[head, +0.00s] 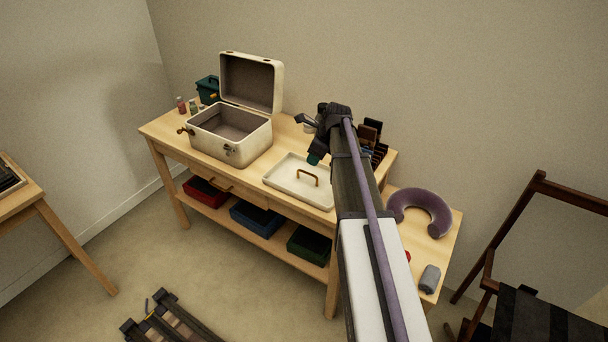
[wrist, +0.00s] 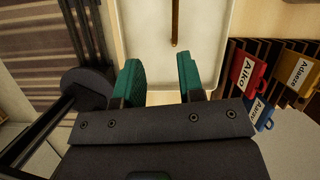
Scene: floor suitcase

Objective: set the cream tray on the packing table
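The cream tray (head: 286,173) lies flat on the wooden packing table (head: 160,131), right of the open cream suitcase (head: 231,142). It has a brass handle (head: 307,176) standing up from its middle. My gripper (head: 314,158) is near the tray's back right side in the head view. In the wrist view its two green fingertips (wrist: 160,76) are apart with nothing between them. The cream tray (wrist: 151,38) and the end of its handle (wrist: 175,38) show beyond the fingertips. My arm hides part of the table to the tray's right.
A dark rack (head: 377,148) stands behind my arm; in the wrist view it bears a red name tag (wrist: 247,68) and others. Small bottles (head: 182,105) and a teal box (head: 207,88) are at the left end. A purple neck pillow (head: 428,207) lies on the right.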

